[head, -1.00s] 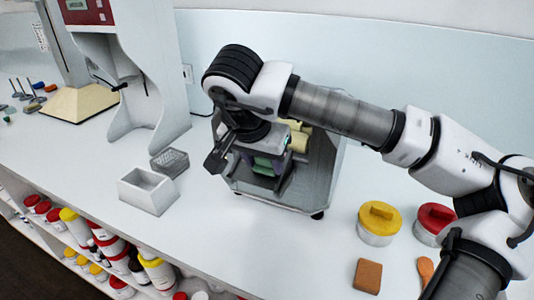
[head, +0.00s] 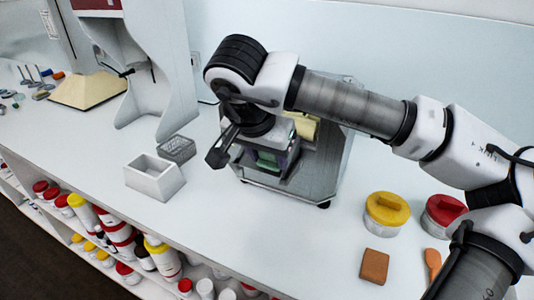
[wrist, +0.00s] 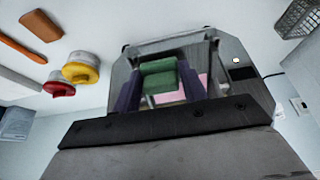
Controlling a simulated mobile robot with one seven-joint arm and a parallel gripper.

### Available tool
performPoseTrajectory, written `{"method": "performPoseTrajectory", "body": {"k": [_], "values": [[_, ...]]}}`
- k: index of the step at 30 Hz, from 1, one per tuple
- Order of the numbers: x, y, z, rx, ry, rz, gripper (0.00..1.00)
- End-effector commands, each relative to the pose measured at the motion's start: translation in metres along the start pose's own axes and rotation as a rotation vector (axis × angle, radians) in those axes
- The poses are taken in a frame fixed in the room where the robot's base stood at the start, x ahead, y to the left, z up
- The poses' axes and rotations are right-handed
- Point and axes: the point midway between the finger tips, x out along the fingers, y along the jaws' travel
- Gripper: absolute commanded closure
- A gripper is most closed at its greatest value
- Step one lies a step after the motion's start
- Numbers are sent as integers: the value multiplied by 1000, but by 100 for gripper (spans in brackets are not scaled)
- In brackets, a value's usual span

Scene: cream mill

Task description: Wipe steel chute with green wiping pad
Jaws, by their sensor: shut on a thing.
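My gripper (head: 270,160) is shut on the green wiping pad (wrist: 158,80). The pad sits between the two dark purplish fingers in the wrist view and shows in part in the head view. My gripper is down at the steel machine (head: 318,185) on the bench. The steel chute (wrist: 205,45) appears as grey metal walls around the fingers in the wrist view. A pinkish patch shows beside and below the pad there. My wrist hides much of the chute in the head view, and I cannot tell whether the pad touches its surface.
A yellow-lidded jar (head: 386,210) and a red-lidded jar (head: 443,213) stand to the right, with a brown block (head: 374,265) and an orange spatula (head: 433,262) in front. A white open box (head: 154,180) and a grey basket (head: 177,149) stand to the left.

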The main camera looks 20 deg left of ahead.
Motion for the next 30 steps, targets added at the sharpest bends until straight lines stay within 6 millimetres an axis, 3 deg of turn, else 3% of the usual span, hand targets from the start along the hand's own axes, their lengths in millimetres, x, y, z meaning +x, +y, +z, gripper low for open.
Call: {"method": "performPoseTrajectory", "body": {"k": [13, 30], "values": [[5, 0, -3, 1, 0, 1, 76], [4, 0, -38, 2, -1, 1, 76]]}}
